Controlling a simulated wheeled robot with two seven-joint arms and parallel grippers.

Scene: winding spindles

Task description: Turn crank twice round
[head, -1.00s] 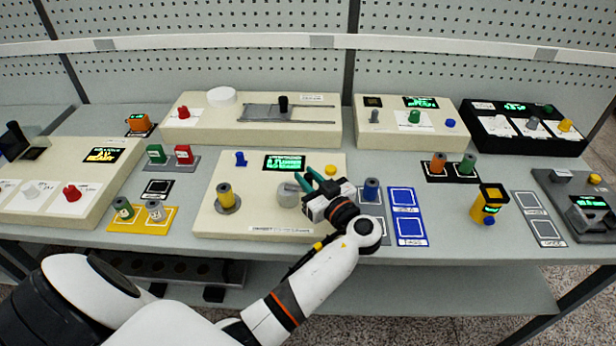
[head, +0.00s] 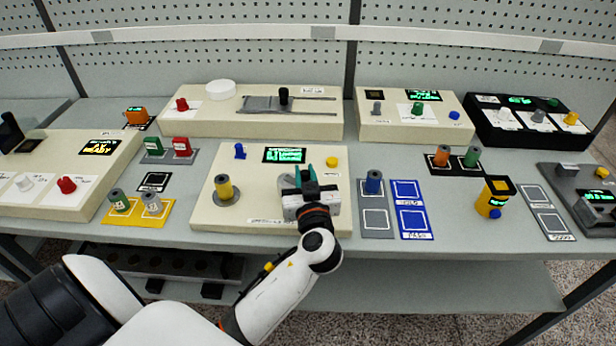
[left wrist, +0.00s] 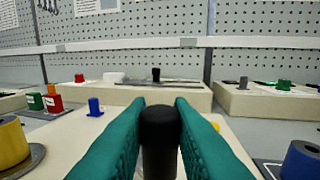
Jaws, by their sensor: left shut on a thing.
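The crank's black handle (left wrist: 159,140) stands upright between the teal fingers of my left gripper (head: 305,174), which is shut on it. In the left wrist view the fingers (left wrist: 160,130) flank the handle on both sides. The crank belongs to the cream winding box (head: 215,180) in the middle of the bench. In the head view the gripper and wrist hide the handle and most of the crank's grey hub. A yellow spindle (head: 224,188) stands upright on a round plate at the box's left. The box's display (head: 284,155) is lit green, its text too small to read. My right gripper is not in view.
A blue knob (head: 240,151) and a yellow button (head: 332,162) sit on the same box. A blue spindle (head: 373,182) stands on a grey pad just to its right. Other cream boxes stand behind and at the left, with narrow free bench between.

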